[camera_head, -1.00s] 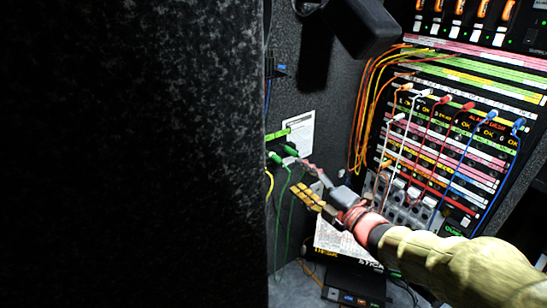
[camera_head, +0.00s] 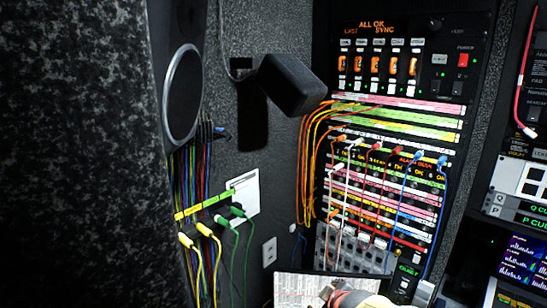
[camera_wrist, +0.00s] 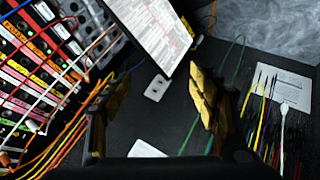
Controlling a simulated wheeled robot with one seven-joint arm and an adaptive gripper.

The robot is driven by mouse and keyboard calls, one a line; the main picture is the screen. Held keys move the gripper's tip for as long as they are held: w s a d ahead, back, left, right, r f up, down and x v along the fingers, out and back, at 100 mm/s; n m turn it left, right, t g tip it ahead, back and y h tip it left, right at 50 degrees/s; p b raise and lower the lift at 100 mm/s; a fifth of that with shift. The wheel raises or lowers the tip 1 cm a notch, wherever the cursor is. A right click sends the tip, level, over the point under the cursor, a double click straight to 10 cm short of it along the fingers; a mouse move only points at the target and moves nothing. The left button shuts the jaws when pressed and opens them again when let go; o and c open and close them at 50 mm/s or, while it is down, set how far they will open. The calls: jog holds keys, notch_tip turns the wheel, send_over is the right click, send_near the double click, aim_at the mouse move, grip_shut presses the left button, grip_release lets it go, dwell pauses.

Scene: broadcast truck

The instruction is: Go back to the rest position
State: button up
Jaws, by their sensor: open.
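My gripper (camera_wrist: 153,112) shows in the wrist view with its two dark, gold-padded fingers set wide apart. It is open, with nothing visible between the fingers. In the head view only part of my arm shows at the bottom edge, red and tan; the fingertips cannot be made out there. The patch panel (camera_head: 385,190) with coloured cables stands to the right of centre. It also shows at the left of the wrist view (camera_wrist: 32,50). Green plugs (camera_head: 232,215) and yellow plugs (camera_head: 195,234) sit by a labelled strip at the left wall.
A black box-like device (camera_head: 293,85) juts from the wall above. A speaker (camera_head: 182,85) hangs at the left over bundled cables. A printed sheet (camera_head: 300,290) is near my arm, also in the wrist view (camera_wrist: 155,30). Orange cables (camera_head: 309,165) loop beside the panel.

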jog(key=s+d+f+m+g+b, duration=0.1)
jog(key=s+m+b, duration=0.4)
jog(key=s, duration=0.8)
jog(key=s+d+f+m+g+b, duration=0.2)
jog(key=s+d+f+m+b, duration=0.2)
jog(key=s+b, duration=0.5)
jog(key=s+f+m, duration=0.1)
jog(key=s, duration=0.3)
jog(key=shift+s+f+g+h, duration=0.2)
jog(key=shift+g+h, duration=0.1)
jog(key=shift+c, duration=0.4)
